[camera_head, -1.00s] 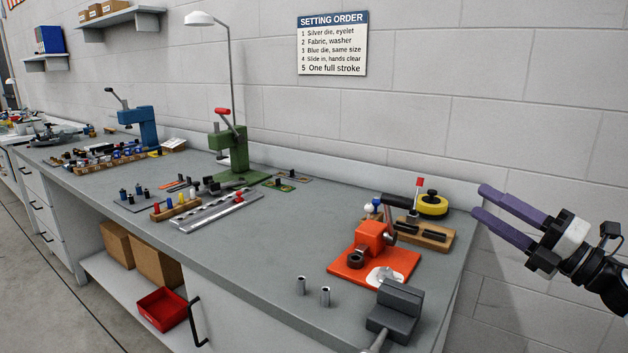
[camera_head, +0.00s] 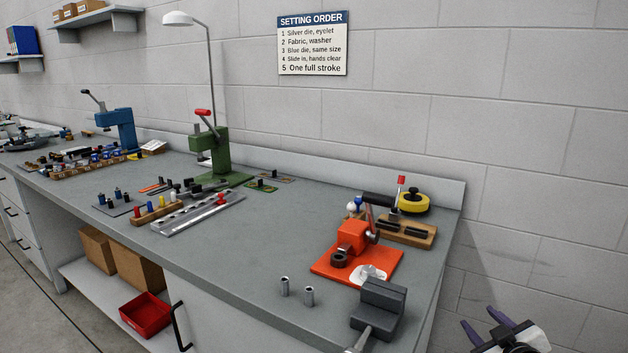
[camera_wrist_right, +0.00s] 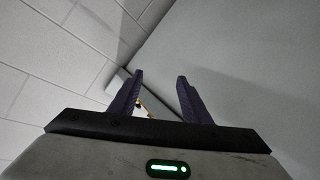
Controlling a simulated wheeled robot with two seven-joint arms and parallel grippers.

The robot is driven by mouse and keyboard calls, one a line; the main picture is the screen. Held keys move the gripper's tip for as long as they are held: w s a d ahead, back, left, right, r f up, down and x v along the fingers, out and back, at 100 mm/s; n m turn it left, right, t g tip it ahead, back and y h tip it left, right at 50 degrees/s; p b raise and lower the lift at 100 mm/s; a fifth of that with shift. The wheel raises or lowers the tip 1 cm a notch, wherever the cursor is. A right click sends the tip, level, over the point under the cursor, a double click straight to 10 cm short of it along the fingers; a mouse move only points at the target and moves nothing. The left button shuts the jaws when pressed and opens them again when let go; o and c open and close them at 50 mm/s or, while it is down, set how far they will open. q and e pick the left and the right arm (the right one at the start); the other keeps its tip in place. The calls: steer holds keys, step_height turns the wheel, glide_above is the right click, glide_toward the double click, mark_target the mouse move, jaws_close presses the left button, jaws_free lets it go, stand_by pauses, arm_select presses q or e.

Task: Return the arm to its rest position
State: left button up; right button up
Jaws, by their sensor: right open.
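My right gripper (camera_head: 486,324) is at the lower right of the head view, off the right end of the grey workbench (camera_head: 255,225) and near the block wall. Its two purple fingers are spread, with nothing between them. The right wrist view also shows the open, empty fingers (camera_wrist_right: 160,92), with the wall on the left and a plain grey surface on the right. My left gripper is not in view.
An orange press (camera_head: 355,250) stands near the bench's right end, with a dark grey vise (camera_head: 378,305) in front. Behind it are a wooden tray (camera_head: 405,231) and a yellow tape roll (camera_head: 414,203). A green press (camera_head: 212,155) stands farther left. Bare bench top lies between.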

steer(key=s+a+f+g+y, duration=0.3)
steer(key=s+a+f, duration=1.2)
steer(key=s+a, duration=0.15)
steer(key=s+a+f+m+g, duration=0.1)
steer(key=s+a, duration=0.3)
steer(key=s, duration=0.4)
steer(key=s+a+f+m+g+y+p, duration=0.1)
steer(key=s+a, duration=0.3)
steer(key=s, duration=0.4)
steer(key=shift+s+a+f+y, duration=0.15)
steer(key=shift+s+a+y, duration=0.05)
steer(key=shift+s+y, duration=0.15)
